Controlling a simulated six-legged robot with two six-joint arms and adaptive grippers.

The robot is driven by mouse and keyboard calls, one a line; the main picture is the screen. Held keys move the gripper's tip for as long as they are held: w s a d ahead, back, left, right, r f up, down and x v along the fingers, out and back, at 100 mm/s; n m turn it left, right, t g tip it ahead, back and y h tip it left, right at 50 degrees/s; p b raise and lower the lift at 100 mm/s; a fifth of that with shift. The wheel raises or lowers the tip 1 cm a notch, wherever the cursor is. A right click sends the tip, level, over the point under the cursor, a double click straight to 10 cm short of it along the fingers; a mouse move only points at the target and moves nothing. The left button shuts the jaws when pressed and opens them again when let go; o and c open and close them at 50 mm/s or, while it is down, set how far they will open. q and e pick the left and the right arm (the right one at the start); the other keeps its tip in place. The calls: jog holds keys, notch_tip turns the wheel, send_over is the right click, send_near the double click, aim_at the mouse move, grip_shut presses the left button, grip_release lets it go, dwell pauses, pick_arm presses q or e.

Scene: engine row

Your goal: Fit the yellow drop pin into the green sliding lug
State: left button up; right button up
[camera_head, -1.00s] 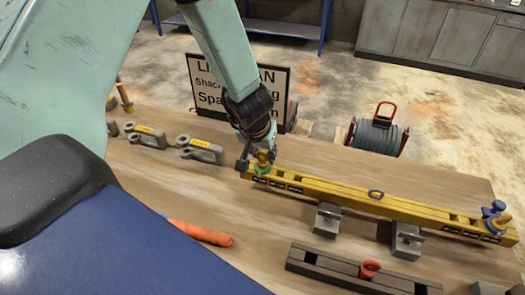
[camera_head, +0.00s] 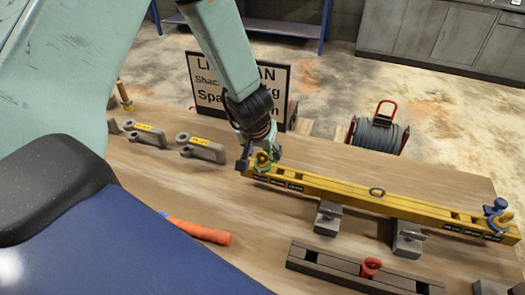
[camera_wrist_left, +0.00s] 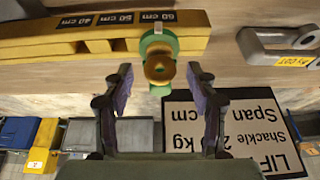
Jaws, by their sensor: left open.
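The yellow drop pin (camera_head: 263,158) stands at the green sliding lug (camera_head: 259,168) on the left end of the yellow beam (camera_head: 335,191). In the left wrist view, the pin's ringed eye (camera_wrist_left: 159,68) sits against the green lug (camera_wrist_left: 172,42); how deep its shank goes is hidden. My left gripper (camera_head: 260,156) is over the lug. In the left wrist view, its fingers (camera_wrist_left: 160,75) are spread, one on each side of the pin's eye, with visible gaps. My right gripper is not in view.
The beam rests on grey stands (camera_head: 327,219). A blue fitting (camera_head: 495,210) is at its right end. Grey shackles (camera_head: 200,149) lie at left. A dark slotted bar (camera_head: 330,268) with a red eye (camera_head: 370,267) lies in front. A sign (camera_head: 208,85) stands behind.

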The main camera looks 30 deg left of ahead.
pick_arm(q)
jog(key=shift+r, duration=0.1)
jog(key=v, duration=1.2)
jog(key=shift+w, duration=0.1)
dwell(0.5)
